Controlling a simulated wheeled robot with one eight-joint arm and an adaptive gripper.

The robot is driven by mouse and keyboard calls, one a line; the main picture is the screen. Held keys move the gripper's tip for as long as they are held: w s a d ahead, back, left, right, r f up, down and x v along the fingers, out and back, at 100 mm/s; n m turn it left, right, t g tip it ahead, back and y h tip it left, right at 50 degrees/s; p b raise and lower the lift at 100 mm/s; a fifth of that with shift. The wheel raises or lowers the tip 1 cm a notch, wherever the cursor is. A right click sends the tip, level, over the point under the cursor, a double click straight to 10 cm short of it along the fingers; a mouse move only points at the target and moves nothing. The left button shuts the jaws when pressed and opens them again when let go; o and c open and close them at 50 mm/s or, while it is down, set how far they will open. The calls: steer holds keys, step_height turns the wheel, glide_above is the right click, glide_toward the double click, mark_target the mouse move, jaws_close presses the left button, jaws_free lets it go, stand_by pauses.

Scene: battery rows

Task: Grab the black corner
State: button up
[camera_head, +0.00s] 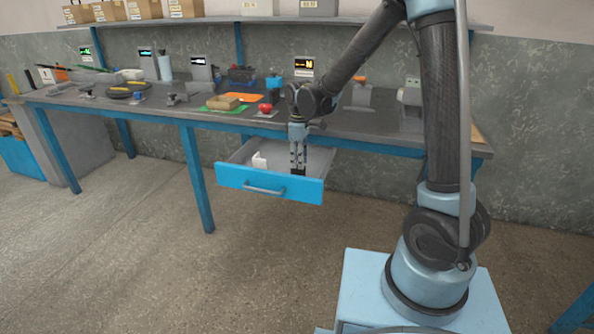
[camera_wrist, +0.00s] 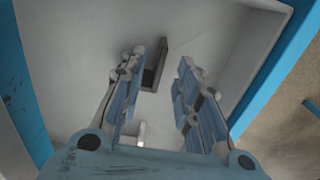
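The black corner (camera_wrist: 154,72) is a small dark angled piece inside the open drawer (camera_head: 230,181). In the wrist view it shows beyond the fingers, partly hidden by the left finger. My gripper (camera_wrist: 170,70) is open, pointing down into the drawer, with its fingers on either side of an empty gap. In the head view my gripper (camera_head: 298,160) is over the right part of the drawer, and a dark patch at its tips (camera_head: 299,171) is the corner or the fingertips; I cannot tell which. I cannot tell whether a finger touches the corner.
A white angled piece (camera_head: 259,160) lies in the drawer to the left of my gripper. The drawer's walls and blue front (camera_head: 240,184) surround my gripper. The workbench top (camera_head: 180,115) above holds a red object (camera_head: 265,108), mats and tools. The floor in front is clear.

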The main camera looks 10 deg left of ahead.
steer(key=shift+f, duration=2.2)
steer(key=shift+c, duration=0.2)
jaws_close()
